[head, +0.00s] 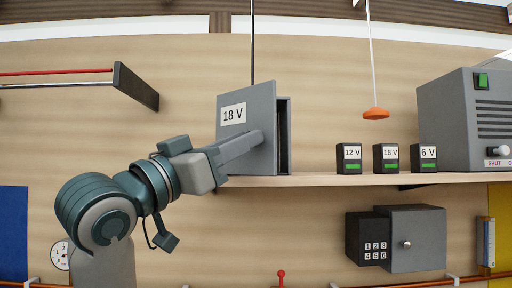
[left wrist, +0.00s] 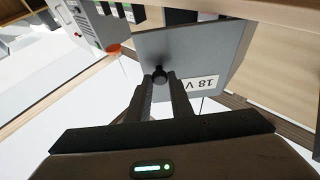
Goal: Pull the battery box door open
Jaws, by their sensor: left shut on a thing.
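The battery box (head: 289,135) stands on the shelf, and its grey door (head: 262,105) carries an "18 V" label. The door stands out from the box, with a dark gap along its right side. Most of the box is hidden behind the door. My left gripper (head: 257,138) reaches in from the left to the door's front. In the left wrist view, its two fingers (left wrist: 162,82) are shut on a dark round knob (left wrist: 158,71) on the door (left wrist: 205,45). My right gripper is in neither view.
Three small batteries, 12 V (head: 349,158), 18 V (head: 385,158) and 6 V (head: 424,158), stand on the shelf (head: 320,180) right of the box. A grey machine (head: 450,120) stands farther right. An orange pull (head: 375,113) hangs on a cord. A keypad safe (head: 415,240) is below the shelf.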

